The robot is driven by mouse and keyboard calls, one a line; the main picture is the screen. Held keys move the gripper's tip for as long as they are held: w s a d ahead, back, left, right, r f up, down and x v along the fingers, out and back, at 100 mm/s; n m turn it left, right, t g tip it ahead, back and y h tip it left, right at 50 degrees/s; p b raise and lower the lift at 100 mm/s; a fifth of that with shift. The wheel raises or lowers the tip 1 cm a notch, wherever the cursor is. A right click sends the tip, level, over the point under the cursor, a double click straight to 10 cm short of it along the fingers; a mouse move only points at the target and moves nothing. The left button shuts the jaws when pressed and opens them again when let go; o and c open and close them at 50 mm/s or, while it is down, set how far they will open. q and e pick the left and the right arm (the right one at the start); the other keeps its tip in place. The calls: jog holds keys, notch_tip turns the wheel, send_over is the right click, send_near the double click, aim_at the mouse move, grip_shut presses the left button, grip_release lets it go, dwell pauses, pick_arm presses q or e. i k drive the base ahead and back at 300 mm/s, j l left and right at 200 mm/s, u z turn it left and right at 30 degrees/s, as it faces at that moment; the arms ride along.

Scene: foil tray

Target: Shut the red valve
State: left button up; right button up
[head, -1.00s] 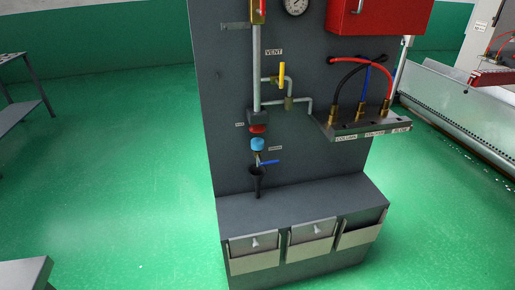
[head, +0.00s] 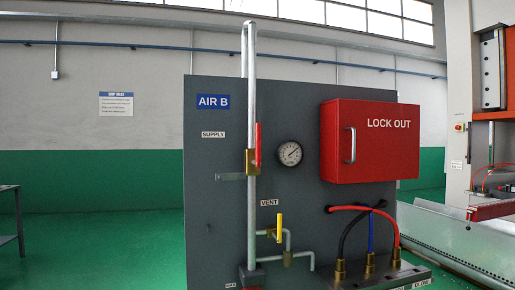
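The red valve handle (head: 258,145) stands upright on a brass valve body (head: 252,162) on the vertical supply pipe (head: 251,215), in the middle of the grey panel. The handle lies in line with the pipe. A "SUPPLY" label (head: 213,134) is to its upper left. A yellow valve handle (head: 279,228) marked "VENT" stands upright lower down on a side branch. Neither of my grippers shows in the head view.
A round gauge (head: 290,153) is right of the red handle. A red "LOCK OUT" box (head: 369,142) sticks out at the panel's right. Red, blue and black hoses (head: 364,211) curve below it. A table (head: 10,220) stands at far left. Green floor is open left of the panel.

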aim_at(258, 145)
jog(key=i+l, duration=0.15)
jog(key=i, duration=0.4)
jog(key=i+l, duration=0.15)
jog(key=i, duration=0.45)
jog(key=i+l, duration=0.2)
jog(key=i, duration=0.35)
